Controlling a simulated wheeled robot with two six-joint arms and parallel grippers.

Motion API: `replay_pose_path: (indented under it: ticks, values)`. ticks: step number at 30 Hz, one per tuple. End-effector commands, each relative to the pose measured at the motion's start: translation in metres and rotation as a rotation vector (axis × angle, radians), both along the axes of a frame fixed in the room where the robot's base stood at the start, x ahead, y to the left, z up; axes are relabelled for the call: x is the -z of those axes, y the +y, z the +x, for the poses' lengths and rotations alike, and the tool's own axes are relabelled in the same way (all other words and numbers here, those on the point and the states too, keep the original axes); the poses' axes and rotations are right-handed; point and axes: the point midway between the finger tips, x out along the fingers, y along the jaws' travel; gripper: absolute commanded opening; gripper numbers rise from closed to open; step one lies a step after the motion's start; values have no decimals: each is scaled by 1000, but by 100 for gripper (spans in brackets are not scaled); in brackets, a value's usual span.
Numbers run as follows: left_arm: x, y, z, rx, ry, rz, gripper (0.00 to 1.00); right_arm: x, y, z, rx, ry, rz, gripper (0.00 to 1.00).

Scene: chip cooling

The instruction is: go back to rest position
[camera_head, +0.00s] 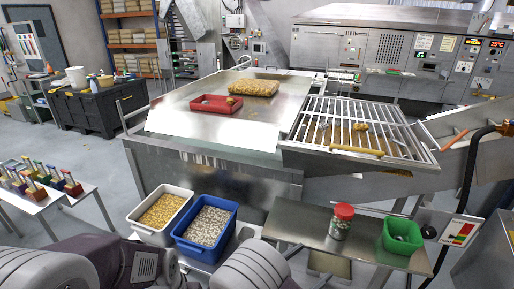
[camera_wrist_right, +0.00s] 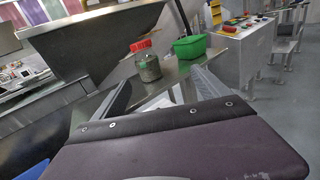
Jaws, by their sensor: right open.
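My right gripper (camera_wrist_right: 160,92) is open in the right wrist view, its two fingers spread with nothing held between them. Beyond the fingertips stand a red-lidded jar (camera_wrist_right: 147,66) and a green bin (camera_wrist_right: 190,48). In the head view, parts of my arms fill the bottom left edge. The right gripper is mostly hidden there, low in front of the small steel shelf (camera_head: 300,226). My left gripper's fingers do not show.
A white bin (camera_head: 136,228) of yellow pieces and a blue bin (camera_head: 180,245) of pale pieces stand close ahead. Behind is a steel table (camera_head: 190,125) with a red tray (camera_head: 215,110) and a chip pile (camera_head: 254,87). A metal grate (camera_head: 335,110) lies right.

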Motion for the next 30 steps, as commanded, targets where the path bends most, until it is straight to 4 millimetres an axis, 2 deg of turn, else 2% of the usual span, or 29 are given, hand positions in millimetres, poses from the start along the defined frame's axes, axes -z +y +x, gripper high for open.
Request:
replay_pose_path:
  ticks: [5, 8, 11, 14, 16, 18, 20, 21, 25, 27, 30]
  values:
    - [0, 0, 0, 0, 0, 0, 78, -26, -49, 3, 169, -59, 72, 86]
    - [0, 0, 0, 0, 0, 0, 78, -38, -84, -10, 309, -88, 130, 86]
    - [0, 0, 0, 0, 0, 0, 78, -42, -121, -34, 486, -114, 225, 86]
    - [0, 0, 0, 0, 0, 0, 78, -37, -155, -75, 718, -152, 381, 86]
    - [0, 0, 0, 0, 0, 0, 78, -23, -169, -114, 925, -202, 555, 86]
    - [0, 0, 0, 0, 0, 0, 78, -1, -162, -151, 1154, -292, 796, 86]
    - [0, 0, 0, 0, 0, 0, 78, 19, -139, -167, 1325, -398, 1028, 86]
    - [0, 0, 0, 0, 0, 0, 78, 30, -121, -168, 1409, -473, 1172, 86]
    - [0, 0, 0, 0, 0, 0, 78, 49, -66, -141, 1553, -673, 1537, 86]
    - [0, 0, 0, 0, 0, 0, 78, 55, -48, -126, 1593, -749, 1650, 86]
    - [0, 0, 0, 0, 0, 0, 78, 55, -40, -105, 1592, -825, 1751, 86]
